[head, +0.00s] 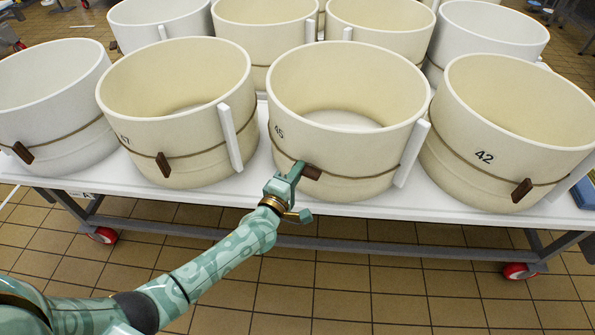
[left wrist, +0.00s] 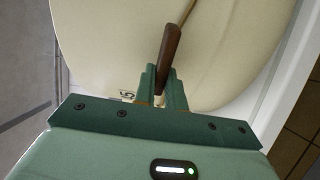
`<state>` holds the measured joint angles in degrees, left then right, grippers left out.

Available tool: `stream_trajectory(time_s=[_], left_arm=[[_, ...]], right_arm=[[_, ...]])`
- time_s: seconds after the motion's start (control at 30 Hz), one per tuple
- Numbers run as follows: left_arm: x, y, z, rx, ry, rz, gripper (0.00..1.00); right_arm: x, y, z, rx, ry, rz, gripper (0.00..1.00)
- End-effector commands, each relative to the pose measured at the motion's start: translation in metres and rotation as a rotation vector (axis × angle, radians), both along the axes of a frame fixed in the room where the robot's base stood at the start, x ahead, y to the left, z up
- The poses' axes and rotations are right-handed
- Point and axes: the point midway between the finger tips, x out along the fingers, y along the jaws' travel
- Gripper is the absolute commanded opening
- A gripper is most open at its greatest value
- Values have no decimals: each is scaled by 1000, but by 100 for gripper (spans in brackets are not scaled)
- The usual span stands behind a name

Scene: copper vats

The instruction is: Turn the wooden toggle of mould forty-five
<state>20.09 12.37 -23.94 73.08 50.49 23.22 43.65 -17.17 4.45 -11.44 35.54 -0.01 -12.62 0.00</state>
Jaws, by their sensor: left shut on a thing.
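Mould forty-five (head: 345,130) is a cream, open-topped ring on the white table, with "45" on its left side and a cord around it. Its dark brown wooden toggle (head: 312,172) sits on the cord at the front. My green left gripper (head: 297,170) is at the mould's front wall, shut on the toggle. In the left wrist view the toggle (left wrist: 170,55) stands out from between the fingers (left wrist: 165,92), tilted slightly from upright, with the cord running off behind it. The fingers hide the toggle's lower end. My right gripper is not in view.
Mould 42 (head: 505,140) stands close on the right and mould 47 (head: 185,120) on the left, each with its own cord and toggle. More moulds stand behind. A white upright slat (head: 411,153) leans on mould forty-five's right side. The tiled floor (head: 390,290) in front is clear.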

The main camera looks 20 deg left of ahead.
Motion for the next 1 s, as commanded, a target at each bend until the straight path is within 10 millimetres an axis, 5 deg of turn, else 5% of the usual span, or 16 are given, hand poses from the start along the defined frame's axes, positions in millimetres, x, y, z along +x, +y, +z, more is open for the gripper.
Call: stream_trajectory(time_s=[0.53, 0.57, 0.63, 1.0], left_arm=[[-1, 0, -3, -23, 7, -1, 0], [-1, 0, -3, -23, 7, -1, 17], [-1, 0, -3, -23, 7, -1, 34], [-7, 1, 0, -22, 4, -1, 34]], right_arm=[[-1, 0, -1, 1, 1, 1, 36], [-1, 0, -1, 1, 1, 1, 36], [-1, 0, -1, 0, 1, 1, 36], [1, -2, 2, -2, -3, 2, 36]])
